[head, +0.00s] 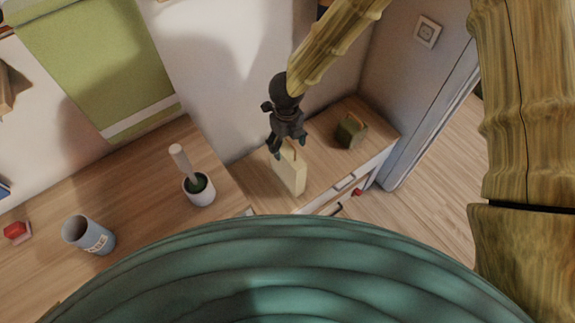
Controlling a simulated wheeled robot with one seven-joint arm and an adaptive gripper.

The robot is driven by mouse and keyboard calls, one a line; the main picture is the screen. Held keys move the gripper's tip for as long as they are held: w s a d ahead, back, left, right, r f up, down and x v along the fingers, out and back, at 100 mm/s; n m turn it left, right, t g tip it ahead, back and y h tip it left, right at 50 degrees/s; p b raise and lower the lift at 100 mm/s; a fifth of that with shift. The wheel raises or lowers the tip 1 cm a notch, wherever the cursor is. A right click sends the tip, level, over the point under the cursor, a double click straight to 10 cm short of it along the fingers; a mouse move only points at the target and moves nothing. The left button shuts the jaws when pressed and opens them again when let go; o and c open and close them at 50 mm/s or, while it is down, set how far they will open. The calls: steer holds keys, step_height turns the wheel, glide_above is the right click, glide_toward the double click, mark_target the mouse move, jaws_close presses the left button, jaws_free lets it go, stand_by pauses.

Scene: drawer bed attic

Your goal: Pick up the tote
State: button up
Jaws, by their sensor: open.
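A cream, upright tote-like bag (290,175) with a small brown-orange handle on top stands on the wooden top of a low drawer unit. My gripper (288,148) is above its top end, with its fingers spread and open. One fingertip shows on each side of the handle in this view. I cannot tell whether the fingers touch the bag. A smaller dark olive bag or box (351,132) with a tan top stands to the right on the same surface.
The drawer unit (340,165) has a white front with handles, and something red by a drawer. On the longer wooden counter (140,190) at left stand a white pot (199,190) with a tall pale stick, a blue-grey cup (90,235) and a red item (16,231). Walls close in behind.

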mark_target(287, 151)
steer(key=shift+w+f, duration=0.1)
steer(key=shift+f, duration=2.2)
jaws_close()
steer(key=shift+r, duration=0.15)
step_height(287, 151, up, 10)
steer(key=shift+f, duration=0.1)
